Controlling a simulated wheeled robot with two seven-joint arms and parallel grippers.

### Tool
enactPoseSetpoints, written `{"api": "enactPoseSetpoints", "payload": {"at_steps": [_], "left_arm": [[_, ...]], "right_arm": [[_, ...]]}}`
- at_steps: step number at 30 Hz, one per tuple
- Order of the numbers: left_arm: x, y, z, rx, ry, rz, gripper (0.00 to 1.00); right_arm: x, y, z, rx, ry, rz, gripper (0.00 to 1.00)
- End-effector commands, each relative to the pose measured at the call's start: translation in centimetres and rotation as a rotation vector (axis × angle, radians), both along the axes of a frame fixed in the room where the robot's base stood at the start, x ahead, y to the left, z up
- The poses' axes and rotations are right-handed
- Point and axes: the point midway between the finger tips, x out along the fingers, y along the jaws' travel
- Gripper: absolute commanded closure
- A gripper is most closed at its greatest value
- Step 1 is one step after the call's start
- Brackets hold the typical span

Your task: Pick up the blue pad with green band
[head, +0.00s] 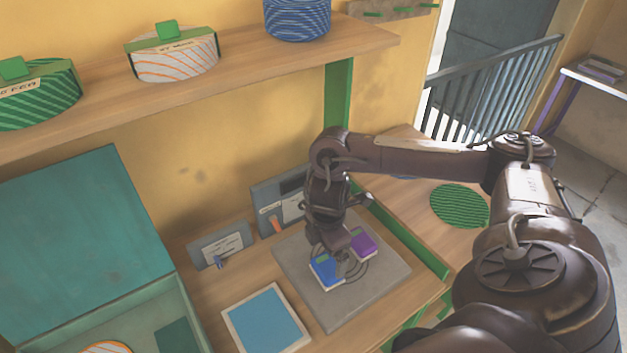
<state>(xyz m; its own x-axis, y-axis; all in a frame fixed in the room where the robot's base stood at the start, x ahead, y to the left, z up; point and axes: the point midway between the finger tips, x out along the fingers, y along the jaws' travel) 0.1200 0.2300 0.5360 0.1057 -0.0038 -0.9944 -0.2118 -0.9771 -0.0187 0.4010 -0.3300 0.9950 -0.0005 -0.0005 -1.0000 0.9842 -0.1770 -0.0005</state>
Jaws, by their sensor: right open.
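The blue pad (326,272) with a green band at its top end lies on a grey square plate (377,285) on the wooden bench. A purple pad (363,243), also with a green patch, lies on the same plate just to its right. My right gripper (345,262) is open and points down at the right side of the blue pad, between the two pads. The fingers hide part of the blue pad's right edge. I cannot tell whether they touch it. My left gripper does not show.
A white-framed blue panel (266,322) lies in front left of the plate. Two grey boards (220,243) stand behind it. A teal open-lidded box (78,240) is at the left. A green striped disc (459,205) lies at the right. A wooden shelf (260,72) hangs above.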

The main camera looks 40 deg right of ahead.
Motion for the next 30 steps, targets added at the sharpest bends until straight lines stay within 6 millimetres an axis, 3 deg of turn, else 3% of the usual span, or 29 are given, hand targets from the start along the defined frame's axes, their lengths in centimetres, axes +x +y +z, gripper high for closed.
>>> {"api": "enactPoseSetpoints", "payload": {"at_steps": [3,6,12,20,28,30], "left_arm": [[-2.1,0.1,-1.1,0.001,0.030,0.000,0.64],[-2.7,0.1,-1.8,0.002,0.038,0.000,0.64],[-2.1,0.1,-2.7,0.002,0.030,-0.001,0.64],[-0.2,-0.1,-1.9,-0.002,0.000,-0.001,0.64],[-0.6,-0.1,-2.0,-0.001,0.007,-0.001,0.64],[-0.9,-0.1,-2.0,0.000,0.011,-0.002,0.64]], "right_arm": [[-0.1,0.0,-1.5,0.001,0.003,0.000,0.00],[-0.1,0.0,-2.6,0.002,0.004,-0.002,0.00],[-0.2,-0.2,-4.5,0.002,0.005,-0.002,0.00],[-0.2,-0.5,-7.3,0.001,0.003,-0.001,0.00],[-0.2,-0.5,-7.7,0.000,0.001,0.000,0.00],[-0.2,-0.5,-7.7,0.000,0.001,0.000,0.09]]}}
